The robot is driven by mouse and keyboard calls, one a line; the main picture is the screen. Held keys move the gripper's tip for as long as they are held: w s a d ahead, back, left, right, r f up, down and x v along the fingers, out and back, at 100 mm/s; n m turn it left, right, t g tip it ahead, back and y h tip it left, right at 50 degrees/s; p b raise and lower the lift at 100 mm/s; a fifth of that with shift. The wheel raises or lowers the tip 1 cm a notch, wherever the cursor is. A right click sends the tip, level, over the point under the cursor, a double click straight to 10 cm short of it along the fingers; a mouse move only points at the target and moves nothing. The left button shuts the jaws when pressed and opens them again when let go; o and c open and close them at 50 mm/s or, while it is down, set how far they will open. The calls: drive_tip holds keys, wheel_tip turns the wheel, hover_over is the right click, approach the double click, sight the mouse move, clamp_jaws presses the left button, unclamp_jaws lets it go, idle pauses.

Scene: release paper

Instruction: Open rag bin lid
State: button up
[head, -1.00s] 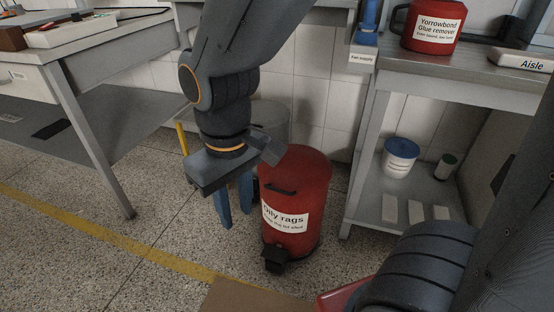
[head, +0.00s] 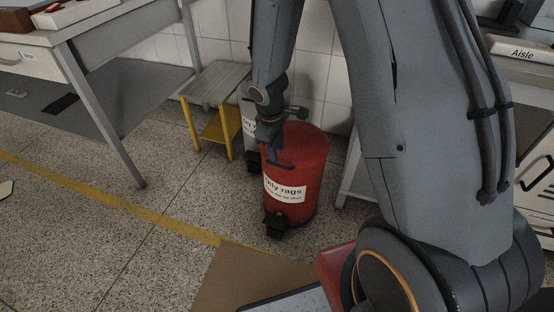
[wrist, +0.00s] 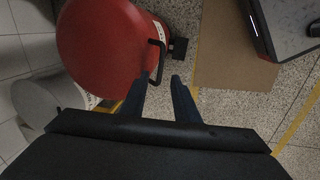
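The red rag bin (head: 308,160), labelled "Oily rags", stands upright on the floor in the middle of the head view, its lid closed. The red lid also shows in the wrist view (wrist: 95,45). The black lid handle (wrist: 158,58) sticks out at the bin's edge. My gripper (wrist: 160,82) is open, its two blue-grey fingers apart, with the handle just ahead of the fingertips, nearer the left one. I cannot tell whether they touch. In the head view my gripper (head: 280,160) is at the bin's left front side. A black pedal (head: 274,226) juts from the bin's base.
A grey bin (wrist: 45,105) stands close beside the red bin. A yellow step stool (head: 215,105) is behind to the left. A workbench (head: 100,110) is at left, a shelf at right. A brown cardboard sheet (wrist: 235,55) lies on the floor in front.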

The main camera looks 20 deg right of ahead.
drive_tip(key=f, duration=0.2)
drive_tip(key=f+b, duration=0.1)
drive_tip(key=f, duration=0.1)
drive_tip(key=w+f+b, duration=0.1)
drive_tip(key=f, duration=0.1)
drive_tip(key=shift+d+f, duration=0.2)
drive_tip(key=shift+d, duration=0.15)
clamp_jaws()
